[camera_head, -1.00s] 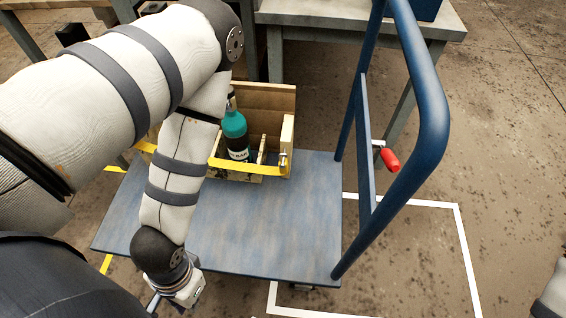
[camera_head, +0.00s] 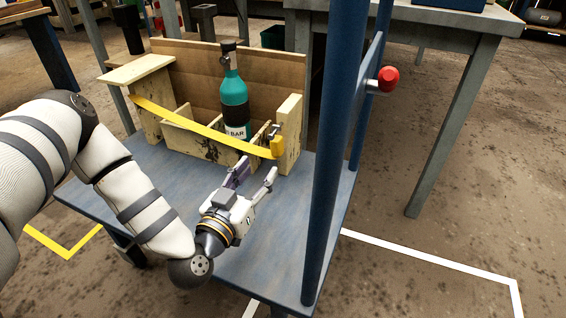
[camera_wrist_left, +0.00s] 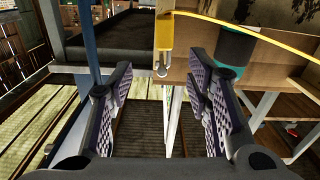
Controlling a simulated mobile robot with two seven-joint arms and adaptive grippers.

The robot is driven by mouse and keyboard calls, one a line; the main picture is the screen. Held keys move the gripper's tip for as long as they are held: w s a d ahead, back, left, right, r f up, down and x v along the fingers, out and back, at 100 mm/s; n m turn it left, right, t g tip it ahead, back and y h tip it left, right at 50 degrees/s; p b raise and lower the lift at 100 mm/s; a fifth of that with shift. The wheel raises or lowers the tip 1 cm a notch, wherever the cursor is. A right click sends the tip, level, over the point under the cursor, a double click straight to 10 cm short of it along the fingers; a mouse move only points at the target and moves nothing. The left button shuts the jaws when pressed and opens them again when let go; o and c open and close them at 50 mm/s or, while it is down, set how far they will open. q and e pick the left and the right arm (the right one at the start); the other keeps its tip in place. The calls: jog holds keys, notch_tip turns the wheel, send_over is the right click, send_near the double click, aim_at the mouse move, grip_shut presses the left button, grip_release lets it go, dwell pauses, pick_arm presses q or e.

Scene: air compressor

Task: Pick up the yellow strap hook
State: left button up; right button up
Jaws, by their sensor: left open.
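The yellow strap hook (camera_head: 277,147) is at the right end of a yellow strap (camera_head: 195,124), against the right end post of a wooden crate (camera_head: 291,110). In the left wrist view the yellow hook piece (camera_wrist_left: 166,32) shows near the top middle, with a small metal end below it in the picture. My left gripper (camera_head: 256,176) is open and empty, in front of the crate and close to the hook, with its fingers pointing toward it. Its fingers (camera_wrist_left: 162,90) are wide apart in the wrist view, and the hook is beyond them. My right gripper is not in view.
A teal gas bottle (camera_head: 234,95) stands in the crate. The crate rests on a blue cart deck (camera_head: 180,185). The cart's blue handle post (camera_head: 328,150) rises right of my gripper. A red knob (camera_head: 388,79) sits behind it. The deck's front is mostly clear.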

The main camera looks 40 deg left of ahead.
aim_at(274, 144)
pick_arm(q)
jog(key=b+x, duration=0.1)
jog(key=x, duration=0.2)
jog(key=b+x, duration=0.1)
jog(key=x, duration=0.3)
jog(key=b+x, duration=0.1)
jog(key=x, duration=0.2)
jog(key=shift+w+a, duration=0.2)
jog(key=shift+a, duration=0.15)
jog(key=shift+w, duration=0.15)
jog(key=shift+r, duration=0.1)
grip_shut()
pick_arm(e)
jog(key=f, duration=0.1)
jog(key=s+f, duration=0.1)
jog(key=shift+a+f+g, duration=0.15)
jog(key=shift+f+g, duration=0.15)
